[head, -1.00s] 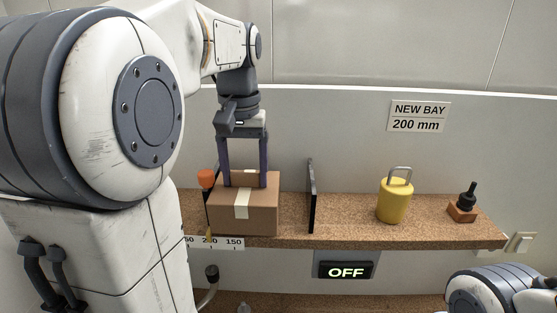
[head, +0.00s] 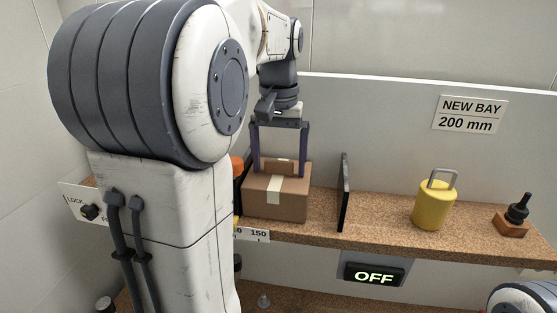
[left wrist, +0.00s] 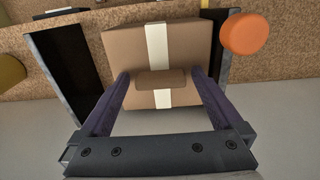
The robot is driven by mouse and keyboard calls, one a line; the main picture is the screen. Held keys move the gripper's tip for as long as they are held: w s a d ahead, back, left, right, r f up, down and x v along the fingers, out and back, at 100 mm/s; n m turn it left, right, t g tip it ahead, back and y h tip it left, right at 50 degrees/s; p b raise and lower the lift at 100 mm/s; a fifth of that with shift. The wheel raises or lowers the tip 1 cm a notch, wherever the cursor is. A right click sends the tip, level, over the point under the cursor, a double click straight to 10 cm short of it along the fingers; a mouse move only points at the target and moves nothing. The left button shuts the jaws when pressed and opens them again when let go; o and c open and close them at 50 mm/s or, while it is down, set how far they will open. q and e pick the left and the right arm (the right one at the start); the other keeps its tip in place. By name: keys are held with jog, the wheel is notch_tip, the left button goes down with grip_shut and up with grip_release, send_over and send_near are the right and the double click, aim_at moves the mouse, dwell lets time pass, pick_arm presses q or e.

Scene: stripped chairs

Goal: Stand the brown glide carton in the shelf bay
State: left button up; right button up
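The brown carton (head: 274,197) stands upright on the cork shelf, with a pale tape strip down its front and a small brown tab (head: 279,167) on top. It is left of the thin black divider (head: 343,192), with a gap between them. My left gripper (head: 279,174) is above the carton, its fingers spread on either side of the tab. In the left wrist view the carton (left wrist: 193,47) lies beyond the fingers, and narrow gaps show between the tab (left wrist: 161,79) and the fingers. My right gripper is out of view.
An orange knob (left wrist: 245,34) is close beside the carton. A yellow padlock-shaped weight (head: 433,206) and a black-knobbed block (head: 513,217) stand farther right on the shelf (head: 385,222). A "NEW BAY 200 mm" sign (head: 470,115) is on the wall; an "OFF" display (head: 374,275) hangs below.

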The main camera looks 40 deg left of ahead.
pick_arm(q)
jog(key=shift+r, duration=0.55)
notch_tip(320, 180, up, 11)
jog(key=shift+r, duration=0.15)
dwell(0.4)
